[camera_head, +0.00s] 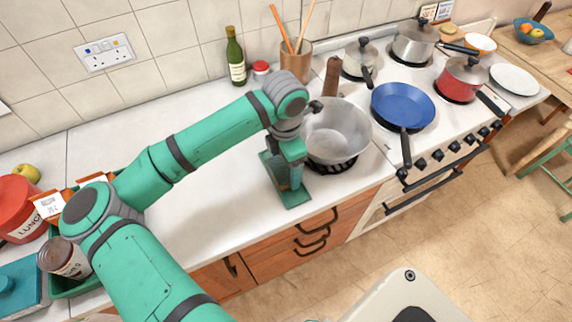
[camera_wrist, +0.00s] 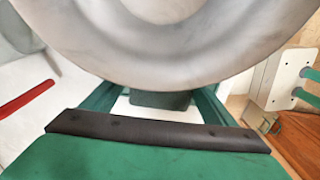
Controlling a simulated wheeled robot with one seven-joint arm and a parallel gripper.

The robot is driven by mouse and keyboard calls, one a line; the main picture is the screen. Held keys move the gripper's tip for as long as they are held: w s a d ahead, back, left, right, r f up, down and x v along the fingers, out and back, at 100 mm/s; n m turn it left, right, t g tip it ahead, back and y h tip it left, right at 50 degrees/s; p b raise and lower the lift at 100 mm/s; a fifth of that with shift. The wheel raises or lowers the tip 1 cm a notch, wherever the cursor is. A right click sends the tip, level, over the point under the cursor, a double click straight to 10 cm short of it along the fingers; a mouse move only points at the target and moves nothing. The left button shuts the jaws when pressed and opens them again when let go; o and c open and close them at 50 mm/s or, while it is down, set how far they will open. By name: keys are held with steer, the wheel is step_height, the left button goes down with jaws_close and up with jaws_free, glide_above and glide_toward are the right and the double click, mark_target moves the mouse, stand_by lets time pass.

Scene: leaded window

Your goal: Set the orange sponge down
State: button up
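I cannot make out an orange sponge in either view. My gripper (camera_head: 290,190) points down at the worktop's front part, just left of the large grey metal pan (camera_head: 338,132). In the wrist view the pan's curved side (camera_wrist: 160,55) fills the top and covers the far ends of my fingers. The two green fingers show in part at left and right, with a dark green-grey piece between them. Whether they hold anything is hidden.
A blue frying pan (camera_head: 403,106), a red pot (camera_head: 461,79) and other cookware stand on the hob to the right. A green bottle (camera_head: 236,57) and a utensil pot (camera_head: 296,62) stand at the wall. The white worktop (camera_head: 225,195) is clear left of my gripper.

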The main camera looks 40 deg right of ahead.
mark_target(286, 167)
steer(key=shift+s+f, duration=0.4)
step_height(286, 167, up, 13)
steer(key=shift+w, duration=0.15)
steer(key=shift+w+a, duration=0.1)
stand_by(0.7)
